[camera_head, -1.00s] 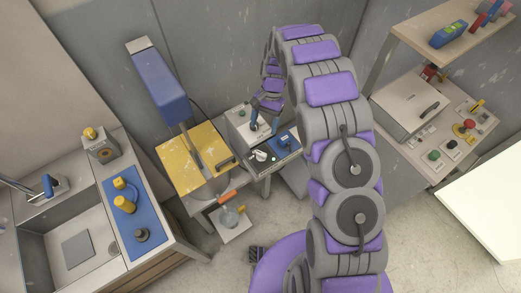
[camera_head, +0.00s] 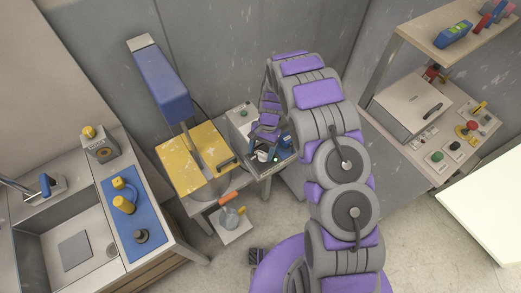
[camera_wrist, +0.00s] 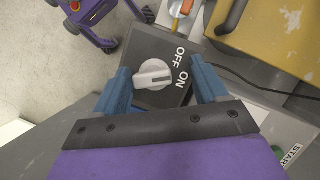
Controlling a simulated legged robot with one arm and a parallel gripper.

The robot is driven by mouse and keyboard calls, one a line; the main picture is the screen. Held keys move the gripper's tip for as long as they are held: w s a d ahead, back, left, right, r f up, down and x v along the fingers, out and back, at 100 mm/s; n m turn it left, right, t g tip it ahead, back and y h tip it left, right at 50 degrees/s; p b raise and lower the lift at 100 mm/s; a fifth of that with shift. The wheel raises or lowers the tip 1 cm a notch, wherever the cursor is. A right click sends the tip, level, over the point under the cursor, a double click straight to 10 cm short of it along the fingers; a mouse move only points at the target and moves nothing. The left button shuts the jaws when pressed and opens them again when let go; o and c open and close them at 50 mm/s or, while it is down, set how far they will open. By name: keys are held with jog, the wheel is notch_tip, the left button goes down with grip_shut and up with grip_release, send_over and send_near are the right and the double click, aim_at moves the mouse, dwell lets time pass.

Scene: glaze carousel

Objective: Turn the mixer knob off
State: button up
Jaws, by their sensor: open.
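The mixer knob (camera_wrist: 153,74) is a pale grey round dial with a raised grip bar, set on a dark grey control box (camera_wrist: 150,48). The words OFF and ON are printed to its right in the wrist view. The bar lies nearly level, with its right end towards ON. My gripper (camera_wrist: 163,76) is open, with one blue finger on each side of the knob; I cannot tell whether either touches it. In the head view my gripper (camera_head: 262,148) is over the small bench, and my arm hides the knob there.
A yellow-topped table (camera_head: 190,150) with a blue mixer column (camera_head: 160,85) stands left of the bench. A white plate marked START (camera_wrist: 290,155) is at the wrist view's lower right. A right-hand bench carries a grey lidded box (camera_head: 410,105) and several buttons.

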jog(key=shift+d+r, duration=0.1)
jog(key=shift+d, duration=0.9)
jog(key=shift+c, duration=2.2)
jog(key=shift+a, duration=0.65)
jog(key=c, duration=0.4)
jog(key=shift+c, duration=0.9)
jog(key=shift+d, duration=0.2)
jog(key=shift+c, duration=0.2)
jog(key=shift+a, duration=0.1)
